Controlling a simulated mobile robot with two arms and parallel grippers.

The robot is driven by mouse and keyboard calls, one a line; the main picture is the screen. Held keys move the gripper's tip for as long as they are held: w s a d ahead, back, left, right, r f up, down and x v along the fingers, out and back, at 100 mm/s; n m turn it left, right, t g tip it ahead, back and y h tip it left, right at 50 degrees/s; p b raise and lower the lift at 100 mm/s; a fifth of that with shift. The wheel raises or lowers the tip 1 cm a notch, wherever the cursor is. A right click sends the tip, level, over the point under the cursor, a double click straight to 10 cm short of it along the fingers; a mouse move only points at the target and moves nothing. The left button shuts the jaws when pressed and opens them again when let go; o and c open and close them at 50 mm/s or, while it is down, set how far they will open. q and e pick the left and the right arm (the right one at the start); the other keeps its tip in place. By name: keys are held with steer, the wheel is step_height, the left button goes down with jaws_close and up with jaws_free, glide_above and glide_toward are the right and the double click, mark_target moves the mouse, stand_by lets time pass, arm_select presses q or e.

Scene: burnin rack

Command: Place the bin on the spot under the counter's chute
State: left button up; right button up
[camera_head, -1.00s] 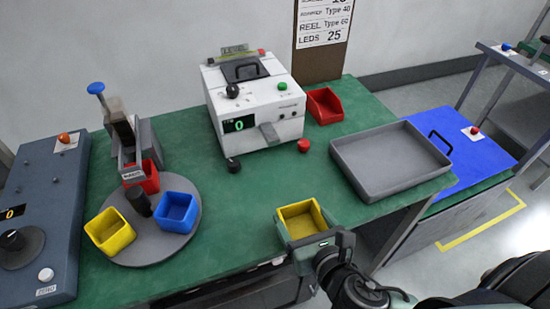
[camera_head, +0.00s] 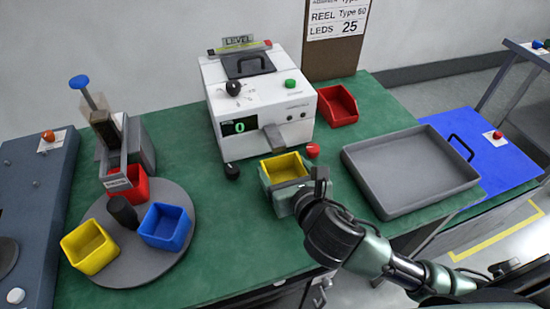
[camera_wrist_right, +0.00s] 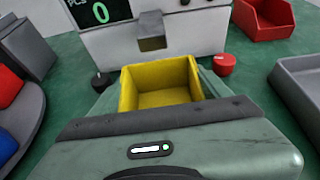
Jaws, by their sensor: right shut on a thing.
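The yellow bin (camera_head: 285,167) is held by my right gripper (camera_head: 291,190), which is shut on its near side. In the right wrist view the open, empty bin (camera_wrist_right: 160,86) sits just in front of the counter's chute. The counter (camera_head: 258,100) is a white box with a green 0 on its display. Its grey chute (camera_head: 275,137) points down toward the bin; it also shows in the right wrist view (camera_wrist_right: 152,40). I cannot tell whether the bin touches the table. The spot under the chute is hard to make out. My left gripper is out of view.
A red knob (camera_head: 313,151) is close to the bin's right; a black knob (camera_head: 232,171) is to its left. A grey tray (camera_head: 410,205) lies right, a red bin (camera_head: 337,106) behind. A round turntable (camera_head: 150,268) with several coloured bins stands left on the green table (camera_head: 225,240).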

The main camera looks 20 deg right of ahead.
mark_target(279, 161)
steer(key=shift+w+r, duration=0.15)
steer(key=shift+w, duration=1.05)
steer(key=x, duration=0.3)
steer(key=shift+w+a+r, duration=0.1)
steer(key=shift+w+r, duration=0.05)
steer(key=shift+w, duration=0.25)
steer(key=shift+f, duration=0.4)
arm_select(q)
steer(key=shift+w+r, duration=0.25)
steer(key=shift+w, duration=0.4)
arm_select(e)
steer(key=shift+s, duration=0.1)
steer(key=shift+r, duration=0.1)
steer(key=o, duration=1.4)
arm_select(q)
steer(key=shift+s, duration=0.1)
